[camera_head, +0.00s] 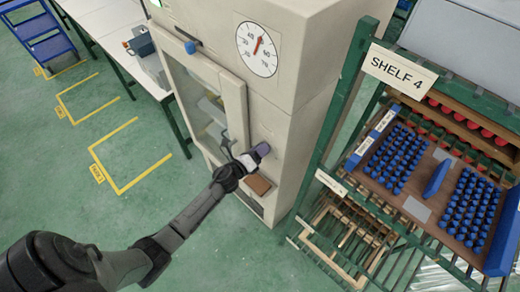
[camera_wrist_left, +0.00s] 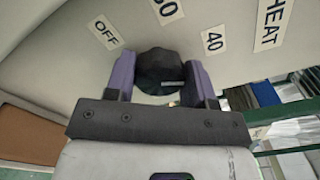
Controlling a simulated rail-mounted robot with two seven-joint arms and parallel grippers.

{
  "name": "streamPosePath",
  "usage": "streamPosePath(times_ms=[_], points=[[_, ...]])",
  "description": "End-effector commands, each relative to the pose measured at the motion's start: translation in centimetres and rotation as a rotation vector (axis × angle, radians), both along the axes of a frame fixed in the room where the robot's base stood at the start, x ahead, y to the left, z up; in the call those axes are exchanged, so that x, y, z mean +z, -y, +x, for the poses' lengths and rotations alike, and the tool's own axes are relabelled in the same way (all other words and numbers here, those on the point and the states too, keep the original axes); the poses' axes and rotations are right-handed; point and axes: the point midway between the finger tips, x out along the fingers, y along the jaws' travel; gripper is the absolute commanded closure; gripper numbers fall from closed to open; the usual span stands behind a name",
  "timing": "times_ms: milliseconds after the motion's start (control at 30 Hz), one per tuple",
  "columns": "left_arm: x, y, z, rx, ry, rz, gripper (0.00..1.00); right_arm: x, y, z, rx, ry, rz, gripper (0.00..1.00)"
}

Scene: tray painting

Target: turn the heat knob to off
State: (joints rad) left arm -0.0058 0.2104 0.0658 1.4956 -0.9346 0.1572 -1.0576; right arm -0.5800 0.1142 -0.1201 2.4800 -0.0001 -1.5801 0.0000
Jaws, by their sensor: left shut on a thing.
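The heat knob (camera_wrist_left: 160,68) is a dark round knob on the pale cabinet panel in the left wrist view. In the head view, my left gripper (camera_head: 258,151) is against the front of the oven cabinet (camera_head: 287,105), hiding the knob. I cannot tell which label the knob points to. My right gripper is not in view.
A white dial (camera_head: 257,50) with a red needle is above the knob. The cabinet's glass door (camera_head: 198,92) is left of my gripper. A green rack (camera_head: 345,95) marked SHELF 4, holding blue and red parts, stands close on the right. Green floor (camera_head: 60,190) is clear at left.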

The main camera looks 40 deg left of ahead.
Motion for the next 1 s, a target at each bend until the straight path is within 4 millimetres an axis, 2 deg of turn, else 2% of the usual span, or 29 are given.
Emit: streamPosePath(times_ms=[1000], points=[[-0.2,-0.1,0.0,-0.001,-0.061,-0.963,0.74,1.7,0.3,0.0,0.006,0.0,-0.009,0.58]])
